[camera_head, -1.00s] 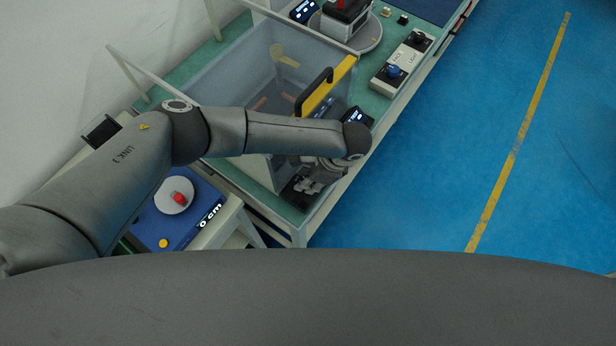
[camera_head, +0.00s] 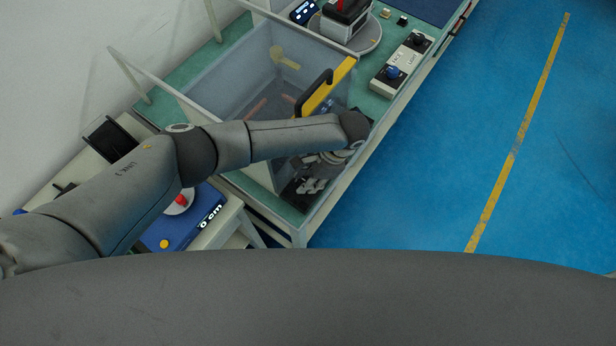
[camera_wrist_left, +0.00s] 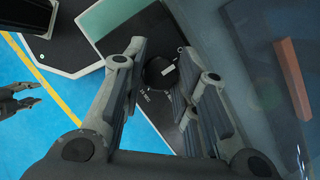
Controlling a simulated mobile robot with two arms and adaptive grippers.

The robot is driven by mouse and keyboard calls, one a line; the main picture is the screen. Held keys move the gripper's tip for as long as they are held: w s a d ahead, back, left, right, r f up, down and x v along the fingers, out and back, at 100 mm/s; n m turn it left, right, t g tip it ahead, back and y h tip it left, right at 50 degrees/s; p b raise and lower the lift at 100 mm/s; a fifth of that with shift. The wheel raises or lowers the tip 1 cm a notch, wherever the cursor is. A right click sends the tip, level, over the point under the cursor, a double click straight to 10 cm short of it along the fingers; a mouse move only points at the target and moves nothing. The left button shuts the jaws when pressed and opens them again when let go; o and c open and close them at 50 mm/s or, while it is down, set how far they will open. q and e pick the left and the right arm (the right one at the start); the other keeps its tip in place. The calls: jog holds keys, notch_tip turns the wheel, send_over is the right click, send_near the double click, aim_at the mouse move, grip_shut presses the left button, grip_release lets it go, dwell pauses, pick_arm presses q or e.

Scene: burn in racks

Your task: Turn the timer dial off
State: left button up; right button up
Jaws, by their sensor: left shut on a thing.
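The timer dial (camera_wrist_left: 160,73) is a dark round knob with a white mark, on a black panel (camera_wrist_left: 150,103) with white print in the left wrist view. My left gripper (camera_wrist_left: 163,75) has its fingers on both sides of the dial and is shut on it. In the head view my left gripper (camera_head: 308,186) reaches down over the black panel (camera_head: 296,201) at the bench's near corner. The dial is hidden there. A dark gripper, apparently my right one (camera_wrist_left: 20,101), shows small at the left wrist view's edge; its opening is unclear.
A clear-walled bin (camera_head: 235,85) with a yellow-edged black handle (camera_head: 318,92) stands close beside my left gripper. A switch box with a blue knob (camera_head: 393,72) lies farther along the bench. A blue scale (camera_head: 165,234) is at lower left. The blue floor (camera_head: 430,150) is free.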

pick_arm(q)
jog(key=o, duration=1)
pick_arm(e)
jog(key=shift+d, duration=0.1)
jog(key=shift+d, duration=0.1)
